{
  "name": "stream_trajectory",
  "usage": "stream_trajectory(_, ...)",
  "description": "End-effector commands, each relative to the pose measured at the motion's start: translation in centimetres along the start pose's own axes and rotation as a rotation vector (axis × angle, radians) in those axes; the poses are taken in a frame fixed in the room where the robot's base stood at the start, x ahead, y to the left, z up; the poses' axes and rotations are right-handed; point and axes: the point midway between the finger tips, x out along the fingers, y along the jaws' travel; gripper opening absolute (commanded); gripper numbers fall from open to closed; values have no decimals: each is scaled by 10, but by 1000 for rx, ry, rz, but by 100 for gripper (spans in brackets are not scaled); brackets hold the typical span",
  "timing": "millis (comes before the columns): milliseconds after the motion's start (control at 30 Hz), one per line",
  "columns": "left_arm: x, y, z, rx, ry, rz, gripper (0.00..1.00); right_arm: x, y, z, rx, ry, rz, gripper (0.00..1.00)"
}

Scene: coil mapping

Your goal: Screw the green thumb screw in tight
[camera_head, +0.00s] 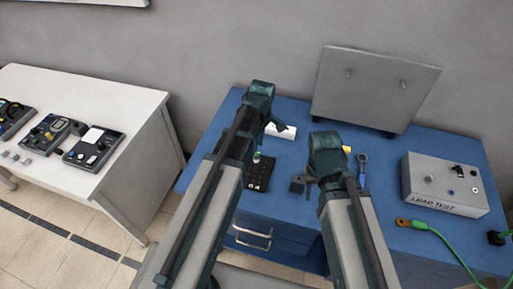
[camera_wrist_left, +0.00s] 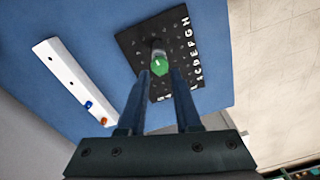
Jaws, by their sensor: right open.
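The green thumb screw (camera_wrist_left: 159,64) stands on a black plate (camera_wrist_left: 131,48) with white letters and rows of small holes. My left gripper (camera_wrist_left: 161,77) is open. Its two fingers are apart, with the green screw head showing between and just beyond the tips; I see no clear contact. In the head view the green screw (camera_head: 257,157) shows small beside my left arm, which hides part of the black plate (camera_head: 262,177). My left gripper (camera_head: 276,126) is above the blue bench there. My right gripper (camera_head: 311,176) is open over the bench, right of the plate; its fingers are partly hidden.
A white strip (camera_wrist_left: 62,72) with a blue and an orange piece lies beside the plate. A grey panel (camera_head: 370,90) stands at the back. A wrench (camera_head: 362,165), a grey test box (camera_head: 440,185) and a green cable (camera_head: 445,243) are at the right. A white table (camera_head: 80,105) stands left.

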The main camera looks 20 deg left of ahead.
Motion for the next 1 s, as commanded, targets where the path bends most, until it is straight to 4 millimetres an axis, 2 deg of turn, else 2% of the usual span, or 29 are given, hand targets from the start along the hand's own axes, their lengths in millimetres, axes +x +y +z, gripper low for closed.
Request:
stream_trajectory(33, -14, 0, 0, 0, 0, 0, 32, -14, 1, 1, 2, 0, 0, 50)
stream_trajectory(600, -101, 0, 0, 1, 0, 0, 32, -101, 9, 7, 0, -3, -1, 50)
stream_trajectory(800, -116, 0, 0, 1, 0, 0, 32, -115, 10, 8, 10, -4, -2, 50)
stream_trajectory(1000, -116, 0, 0, 1, 0, 0, 32, -115, 10, 8, 12, -4, -3, 50)
